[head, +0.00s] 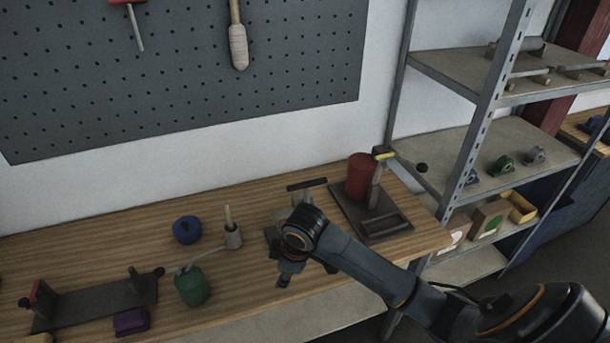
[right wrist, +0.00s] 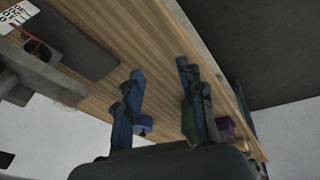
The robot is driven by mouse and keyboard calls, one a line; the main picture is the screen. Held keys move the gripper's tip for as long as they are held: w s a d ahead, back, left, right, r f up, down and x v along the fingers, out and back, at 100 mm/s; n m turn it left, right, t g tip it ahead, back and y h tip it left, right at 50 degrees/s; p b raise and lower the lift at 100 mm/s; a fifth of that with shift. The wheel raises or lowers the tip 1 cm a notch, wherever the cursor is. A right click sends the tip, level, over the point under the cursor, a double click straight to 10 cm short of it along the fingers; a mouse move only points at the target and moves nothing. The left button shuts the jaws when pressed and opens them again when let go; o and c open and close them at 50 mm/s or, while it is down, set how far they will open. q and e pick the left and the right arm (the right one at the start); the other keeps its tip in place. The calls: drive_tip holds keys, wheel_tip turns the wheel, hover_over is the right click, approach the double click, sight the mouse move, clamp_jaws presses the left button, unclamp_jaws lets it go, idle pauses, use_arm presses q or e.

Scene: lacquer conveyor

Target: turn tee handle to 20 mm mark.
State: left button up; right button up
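A dark T-shaped bar (head: 307,184) stands behind my right wrist in the head view; it may be the tee handle, but the arm hides most of what is below it. In the right wrist view a grey fixture (right wrist: 42,75) beside a dark plate carries a white label (right wrist: 18,14) with dark marks and a thin red line. The marks are too small to read. My right gripper (right wrist: 157,82) is open, with nothing between its fingers, apart from the fixture. My left gripper is not in view.
A red cylinder (head: 361,178) stands on a dark base at the bench's right. A blue pot (head: 187,230), green jar (head: 193,287), grey cup (head: 233,237), purple block (head: 131,321) and dark bracket (head: 97,303) occupy the left. A metal shelf (head: 470,150) stands right of the wooden bench.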

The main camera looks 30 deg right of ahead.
drive_tip(key=w+d+r+n+h, duration=0.1)
drive_tip(key=w+d+r+n, duration=0.1)
drive_tip(key=w+d+r, duration=0.35)
drive_tip(key=w+d+r+n, duration=0.1)
drive_tip(key=w+d+r, duration=0.2)
drive_tip(key=r, duration=0.5)
drive_tip(key=n+p, duration=0.1)
approach(310, 182)
drive_tip(key=shift+h, duration=0.3)
drive_tip(key=p+x, duration=0.1)
drive_tip(key=x, duration=0.1)
drive_tip(key=p+x, duration=0.1)
drive_tip(key=x, duration=0.1)
drive_tip(key=p+x, duration=0.2)
drive_tip(key=shift+w+a+f, duration=0.2)
drive_tip(key=shift+a+f, duration=0.1)
drive_tip(key=shift+f, duration=0.1)
drive_tip(key=shift+w+f, duration=0.15)
drive_tip(key=shift+f, duration=0.6)
clamp_jaws()
